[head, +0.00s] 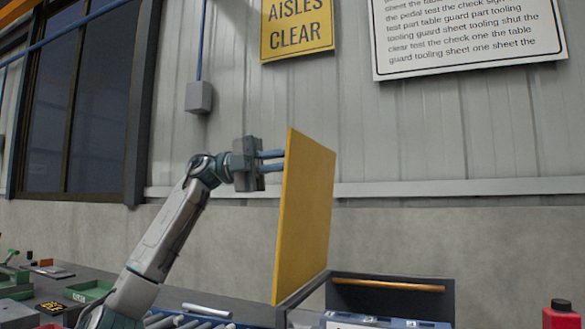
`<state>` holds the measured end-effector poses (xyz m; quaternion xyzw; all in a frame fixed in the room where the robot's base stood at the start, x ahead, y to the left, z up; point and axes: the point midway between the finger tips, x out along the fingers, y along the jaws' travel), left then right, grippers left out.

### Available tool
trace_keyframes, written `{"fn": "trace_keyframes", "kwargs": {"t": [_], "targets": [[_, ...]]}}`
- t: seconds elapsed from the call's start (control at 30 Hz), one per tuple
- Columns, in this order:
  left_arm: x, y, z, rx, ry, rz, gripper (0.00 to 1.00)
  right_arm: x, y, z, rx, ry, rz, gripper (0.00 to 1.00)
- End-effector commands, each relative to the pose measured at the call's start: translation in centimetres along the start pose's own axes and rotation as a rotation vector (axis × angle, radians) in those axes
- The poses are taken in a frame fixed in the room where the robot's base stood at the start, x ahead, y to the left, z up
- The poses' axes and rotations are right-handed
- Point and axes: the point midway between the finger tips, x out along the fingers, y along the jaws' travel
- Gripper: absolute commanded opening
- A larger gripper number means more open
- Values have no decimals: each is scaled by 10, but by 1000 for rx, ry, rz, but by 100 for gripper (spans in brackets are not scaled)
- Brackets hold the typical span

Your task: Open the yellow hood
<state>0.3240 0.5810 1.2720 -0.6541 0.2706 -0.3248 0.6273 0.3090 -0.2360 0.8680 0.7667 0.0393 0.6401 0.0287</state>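The yellow hood (306,215) is a flat panel standing nearly upright, slightly angled, above the left side of a dark open-topped box (452,300). Its lower edge meets the box's left side. My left gripper (272,161) is at the panel's left edge, in its upper part. Its two blue fingers are apart, one above the other, with a gap between them. The fingertips reach the panel's edge; whether they touch it or pass behind it I cannot tell. My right gripper is not in view.
A wooden-coloured bar (388,284) spans the box's back. Metal rods (207,310) lie left of the box. Green trays (90,291) and small items are on the bench at far left. A red bottle (562,316) stands at right. A grey wall is behind.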

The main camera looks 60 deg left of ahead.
Motion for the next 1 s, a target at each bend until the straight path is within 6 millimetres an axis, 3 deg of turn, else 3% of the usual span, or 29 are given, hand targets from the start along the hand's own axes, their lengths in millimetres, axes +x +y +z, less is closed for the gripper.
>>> {"fn": "trace_keyframes", "kwargs": {"t": [0.5,1.0], "targets": [[-29,8,0,-1,2,-13,0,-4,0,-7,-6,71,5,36],[-30,10,0,0,5,-6,0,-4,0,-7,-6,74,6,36]]}}
